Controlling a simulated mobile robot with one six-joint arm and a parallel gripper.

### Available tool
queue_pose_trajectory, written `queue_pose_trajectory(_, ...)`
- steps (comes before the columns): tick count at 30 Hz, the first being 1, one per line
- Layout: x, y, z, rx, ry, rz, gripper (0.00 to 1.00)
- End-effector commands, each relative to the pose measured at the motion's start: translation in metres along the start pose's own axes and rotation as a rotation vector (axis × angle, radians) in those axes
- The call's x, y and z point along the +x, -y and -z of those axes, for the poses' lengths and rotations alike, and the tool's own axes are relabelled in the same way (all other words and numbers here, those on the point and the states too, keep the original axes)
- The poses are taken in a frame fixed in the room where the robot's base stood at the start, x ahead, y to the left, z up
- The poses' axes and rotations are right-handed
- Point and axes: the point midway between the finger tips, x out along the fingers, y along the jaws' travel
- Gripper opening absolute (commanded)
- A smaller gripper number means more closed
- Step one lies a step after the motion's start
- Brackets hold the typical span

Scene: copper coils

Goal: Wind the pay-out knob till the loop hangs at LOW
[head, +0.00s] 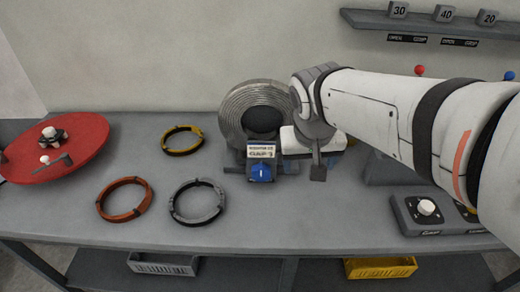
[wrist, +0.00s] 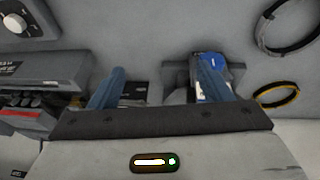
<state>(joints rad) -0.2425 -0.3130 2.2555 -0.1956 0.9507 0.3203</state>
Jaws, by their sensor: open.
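My gripper (head: 318,168) is open and empty in front of the bench's coil stand, just right of its blue knob (head: 261,173). In the wrist view my gripper (wrist: 160,75) shows two blue fingers apart, with the blue knob (wrist: 208,62) beyond the right one. A large grey coil (head: 240,105) stands upright behind the blue knob. A white knob (head: 427,207) sits on a grey control box at the right; a white knob also shows in the wrist view (wrist: 18,22). I cannot read which knob is pay-out. No hanging loop or LOW mark is discernible; my arm hides part of the bench.
An orange ring (head: 124,184), a grey ring (head: 220,203) and a yellow ring (head: 197,132) lie left of the stand. A red turntable (head: 85,150) is at far left. A shelf (head: 440,29) with numbered blocks is at upper right. The bench front (head: 310,225) is clear.

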Motion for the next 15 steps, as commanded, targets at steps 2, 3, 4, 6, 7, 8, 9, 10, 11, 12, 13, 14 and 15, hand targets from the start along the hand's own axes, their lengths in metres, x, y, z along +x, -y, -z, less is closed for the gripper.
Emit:
queue_pose_trajectory(2,0.042,0.029,0.015,-0.015,-0.011,-0.025,0.72)
queue_pose_trajectory(3,0.052,0.042,0.023,-0.016,-0.021,-0.038,0.72)
queue_pose_trajectory(4,0.059,0.051,0.029,-0.016,-0.029,-0.048,0.72)
queue_pose_trajectory(6,0.074,0.072,0.041,-0.015,-0.046,-0.067,0.72)
queue_pose_trajectory(7,0.079,0.08,0.045,-0.015,-0.054,-0.074,0.72)
queue_pose_trajectory(8,0.083,0.088,0.049,-0.013,-0.063,-0.079,0.72)
queue_pose_trajectory(9,0.088,0.097,0.053,-0.012,-0.072,-0.086,0.72)
queue_pose_trajectory(10,0.091,0.103,0.056,-0.011,-0.079,-0.089,0.72)
queue_pose_trajectory(11,0.094,0.108,0.059,-0.01,-0.084,-0.093,0.72)
queue_pose_trajectory(12,0.096,0.114,0.061,-0.008,-0.091,-0.096,0.72)
queue_pose_trajectory(13,0.098,0.117,0.062,-0.007,-0.094,-0.099,0.72)
queue_pose_trajectory(14,0.099,0.119,0.064,-0.006,-0.097,-0.101,0.72)
queue_pose_trajectory(15,0.1,0.121,0.065,-0.004,-0.1,-0.103,0.72)
